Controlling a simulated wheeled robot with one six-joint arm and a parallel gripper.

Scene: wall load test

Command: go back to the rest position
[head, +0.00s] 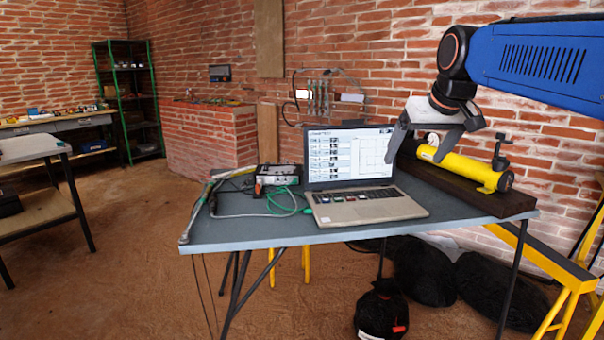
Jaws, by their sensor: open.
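My gripper (420,146) hangs from my blue arm at the upper right, with its fingers pointing down. It is open, and I see nothing between its fingers. In the picture it overlaps the right edge of the laptop screen and the left end of a yellow cylinder (462,168). I cannot tell how far it is from either. The open laptop (366,207) stands on the grey table (300,233).
The yellow cylinder lies on a dark beam (470,195) at the table's right. A cabled instrument (278,178) sits behind the laptop's left side. Black bags (425,270) and a yellow trestle (545,262) are below. Open floor (130,230) lies to the left.

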